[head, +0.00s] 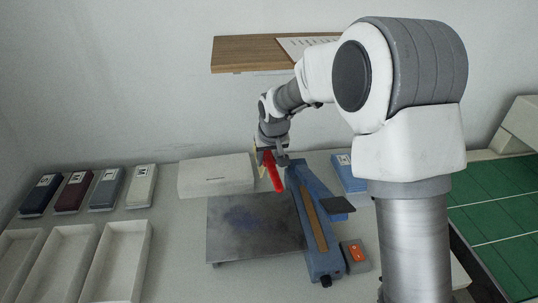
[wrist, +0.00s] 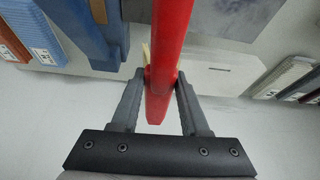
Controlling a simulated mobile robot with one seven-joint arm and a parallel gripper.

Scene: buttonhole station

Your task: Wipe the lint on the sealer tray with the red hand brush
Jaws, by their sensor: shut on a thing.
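The red hand brush (head: 273,172) is held in my gripper (head: 270,155) above the back of the sealer tray, near the sealer. In the wrist view the brush's red body (wrist: 166,60) runs between the two fingers of my gripper (wrist: 163,78), which are shut on it. A pale yellow edge, perhaps bristles, shows beside it. The sealer tray (head: 275,240) is a flat dark grey plate left of the blue sealer (head: 300,190). A dull bluish patch, seemingly the lint (head: 240,217), lies around its middle. The tray's edge also shows in the wrist view (wrist: 225,15).
A pale closed box (head: 215,178) stands behind the tray. Several lettered packs (head: 75,190) and open white bins (head: 118,255) are at left. An orange-red switch box (head: 356,254) is beside the sealer. A wooden shelf (head: 245,52) hangs above; a green mat (head: 500,220) lies right.

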